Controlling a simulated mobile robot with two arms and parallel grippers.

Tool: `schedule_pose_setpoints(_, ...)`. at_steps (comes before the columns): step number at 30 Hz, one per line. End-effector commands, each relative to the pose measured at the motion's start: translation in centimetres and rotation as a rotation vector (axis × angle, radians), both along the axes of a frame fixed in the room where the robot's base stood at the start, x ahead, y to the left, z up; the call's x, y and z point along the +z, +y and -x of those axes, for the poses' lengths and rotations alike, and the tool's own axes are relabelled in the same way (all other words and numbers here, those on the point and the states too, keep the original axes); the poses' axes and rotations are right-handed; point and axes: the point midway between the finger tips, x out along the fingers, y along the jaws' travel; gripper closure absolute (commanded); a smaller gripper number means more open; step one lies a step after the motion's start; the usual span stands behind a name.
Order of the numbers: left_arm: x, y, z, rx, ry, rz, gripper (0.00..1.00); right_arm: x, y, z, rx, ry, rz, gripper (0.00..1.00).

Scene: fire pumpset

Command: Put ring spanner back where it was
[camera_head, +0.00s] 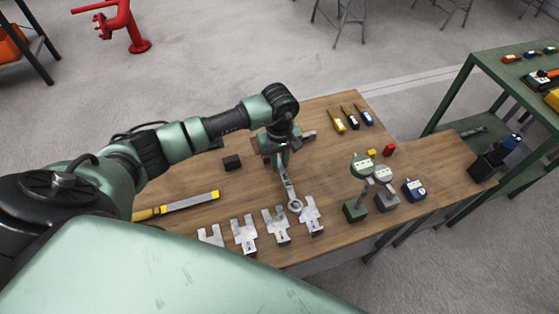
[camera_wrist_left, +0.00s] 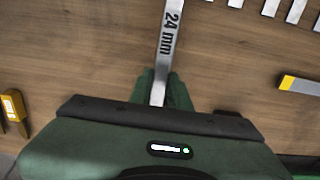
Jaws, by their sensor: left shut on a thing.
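My left gripper (camera_head: 284,168) is shut on the shank of the ring spanner (camera_head: 294,204), over the middle of the wooden table (camera_head: 330,235). The spanner is a grey steel bar marked "24 mm" in the left wrist view (camera_wrist_left: 169,40), running away from the green fingers (camera_wrist_left: 163,92). In the head view its ring end points to the near edge, close to a row of slotted metal plates (camera_head: 243,234). I cannot tell whether the ring touches the table or a plate. The spanner's other end is hidden by the gripper. My right gripper is out of view.
A file with a yellow handle (camera_head: 190,202) and a black block (camera_head: 232,162) lie left of the gripper. Dial gauges on stands (camera_head: 356,205) stand to the right. Several small coloured tools (camera_head: 350,118) lie at the back. A green bench (camera_head: 480,75) stands beyond the right.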

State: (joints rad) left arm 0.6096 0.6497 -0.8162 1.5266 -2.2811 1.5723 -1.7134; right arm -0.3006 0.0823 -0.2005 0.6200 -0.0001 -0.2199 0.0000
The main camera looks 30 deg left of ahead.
Motion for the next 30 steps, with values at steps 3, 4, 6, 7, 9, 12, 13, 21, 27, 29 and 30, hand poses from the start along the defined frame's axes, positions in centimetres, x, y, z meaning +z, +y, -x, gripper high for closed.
schedule_pose_setpoints(3,-0.4,0.0,-0.1,0.000,-0.001,0.000,1.00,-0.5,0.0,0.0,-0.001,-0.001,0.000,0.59)
schedule_pose_setpoints(4,-0.5,0.0,0.0,0.000,-0.001,0.000,1.00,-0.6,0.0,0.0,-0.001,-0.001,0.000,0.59)
schedule_pose_setpoints(6,-0.6,0.0,0.0,0.000,0.000,0.000,0.79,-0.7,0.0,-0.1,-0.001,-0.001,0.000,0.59)
schedule_pose_setpoints(7,-0.5,0.0,0.0,0.000,0.000,0.000,0.71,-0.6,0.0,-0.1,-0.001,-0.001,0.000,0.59)
schedule_pose_setpoints(9,-0.5,0.0,0.0,0.000,0.001,-0.001,0.60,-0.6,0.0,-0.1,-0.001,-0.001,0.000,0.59)
schedule_pose_setpoints(12,-0.5,0.0,0.0,0.000,0.001,-0.001,0.60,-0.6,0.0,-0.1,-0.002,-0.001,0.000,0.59)
schedule_pose_setpoints(13,-0.5,0.0,0.0,0.000,0.001,-0.001,0.60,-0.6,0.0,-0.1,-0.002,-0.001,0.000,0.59)
schedule_pose_setpoints(21,0.3,0.0,0.0,0.001,0.001,0.001,0.60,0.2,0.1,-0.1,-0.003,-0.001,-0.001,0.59)
schedule_pose_setpoints(27,3.3,0.1,-0.2,-0.001,-0.006,-0.002,0.60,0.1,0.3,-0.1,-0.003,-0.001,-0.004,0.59)
schedule_pose_setpoints(29,4.7,0.1,-0.2,-0.001,-0.006,-0.002,0.60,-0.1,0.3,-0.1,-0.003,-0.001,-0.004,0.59)
schedule_pose_setpoints(30,5.6,0.1,-0.2,-0.001,-0.006,-0.002,0.60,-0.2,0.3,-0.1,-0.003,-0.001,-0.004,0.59)
